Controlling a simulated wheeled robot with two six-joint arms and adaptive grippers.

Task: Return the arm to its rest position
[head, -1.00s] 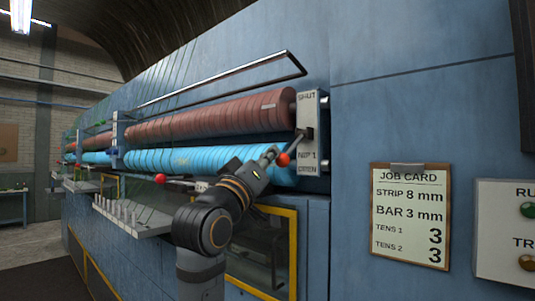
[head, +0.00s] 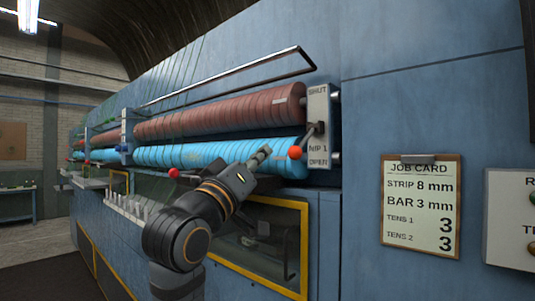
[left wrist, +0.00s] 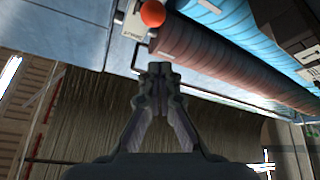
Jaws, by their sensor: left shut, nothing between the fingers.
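My left arm (head: 190,225) reaches up from the bottom of the head view. Its gripper (head: 262,154) is shut and empty, in front of the blue roller (head: 215,152). It is apart from the red ball knob (head: 295,152) of the nip lever, which is just to its right. In the left wrist view the closed fingertips (left wrist: 158,70) have nothing between them, and the red knob (left wrist: 153,13) shows beyond them at the top. My right gripper is in neither view.
A nip plate (head: 319,125) stands at the rollers' right end. A dark red roller (head: 220,115) and a bar frame (head: 225,77) are above the blue one. A yellow-framed window (head: 304,250) is below. A job card (head: 420,205) hangs at right, beside a button panel (head: 511,218).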

